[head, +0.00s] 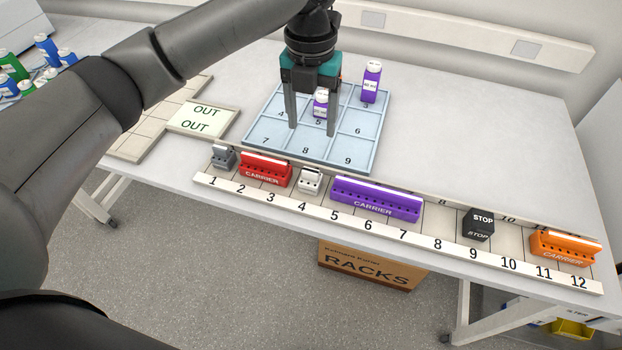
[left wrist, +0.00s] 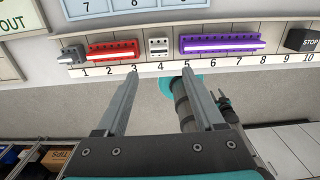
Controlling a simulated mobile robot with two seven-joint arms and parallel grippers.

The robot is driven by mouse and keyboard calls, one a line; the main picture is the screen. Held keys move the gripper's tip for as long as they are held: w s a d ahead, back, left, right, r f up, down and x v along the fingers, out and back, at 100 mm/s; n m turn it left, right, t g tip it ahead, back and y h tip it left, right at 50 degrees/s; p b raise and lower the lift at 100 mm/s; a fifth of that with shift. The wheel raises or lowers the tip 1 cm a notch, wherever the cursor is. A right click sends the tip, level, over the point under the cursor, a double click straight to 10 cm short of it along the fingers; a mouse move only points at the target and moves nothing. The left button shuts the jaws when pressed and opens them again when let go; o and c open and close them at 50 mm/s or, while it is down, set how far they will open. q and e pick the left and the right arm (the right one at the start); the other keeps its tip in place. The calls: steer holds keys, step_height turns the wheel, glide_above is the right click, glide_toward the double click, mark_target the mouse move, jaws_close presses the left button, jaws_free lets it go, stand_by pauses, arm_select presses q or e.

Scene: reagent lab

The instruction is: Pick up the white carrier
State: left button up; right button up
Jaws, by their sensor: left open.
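The white carrier (head: 310,180) is a small pale block with dark holes along its front. It stands in slot 4 of the numbered rail (head: 420,231), between the red and purple carriers; in the left wrist view it also shows (left wrist: 158,46). My left gripper (head: 312,131) is open and empty, pointing down over the blue grid tray, behind the carrier in the head view. In the left wrist view its fingers (left wrist: 160,76) are spread apart, with the carrier beyond their tips. A small dark part, seemingly my right gripper (left wrist: 223,100), shows there; its jaws are unclear.
A grey block (head: 223,157) and red carrier (head: 265,170) stand left of the white one. The purple carrier (head: 375,199), black STOP block (head: 479,224) and orange carrier (head: 565,248) stand right. Purple bottles (head: 371,82) stand on the grid tray (head: 262,137).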

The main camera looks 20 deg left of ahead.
arm_select(q)
steer(key=b, duration=0.1)
glide_above(310, 170)
step_height(310, 170, down, 8)
steer(key=shift+w+f, duration=0.1)
steer(key=shift+f, duration=3.3)
jaws_close()
steer(key=shift+r, duration=0.1)
